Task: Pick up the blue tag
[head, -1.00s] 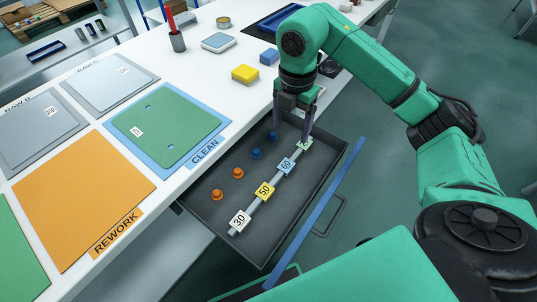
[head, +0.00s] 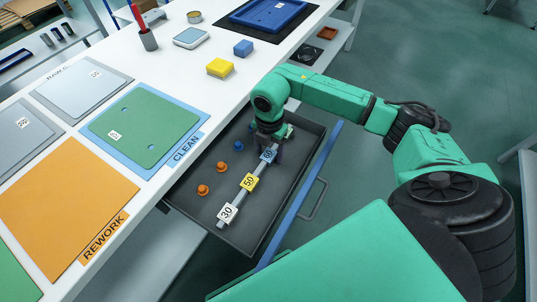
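The blue tag (head: 268,154), marked 60, stands on a pale bar (head: 238,199) in the open dark drawer. My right gripper (head: 266,146) comes down from above right at the blue tag, its fingers beside or around it. The gripper's own body hides part of the tag and the fingertips, so I cannot tell if they touch it or are closed. A yellow tag (head: 249,182) marked 50 and a white tag (head: 228,212) marked 30 sit nearer on the same bar. A green tag (head: 290,131) shows partly at the far end. My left gripper is not in view.
The drawer (head: 215,226) also holds orange pegs (head: 203,190) and blue pegs (head: 238,145) left of the bar. A blue strip (head: 301,198) and a handle (head: 316,200) run along its right side. The white table (head: 165,65) carries panels, a yellow block (head: 220,67) and a blue block (head: 243,47).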

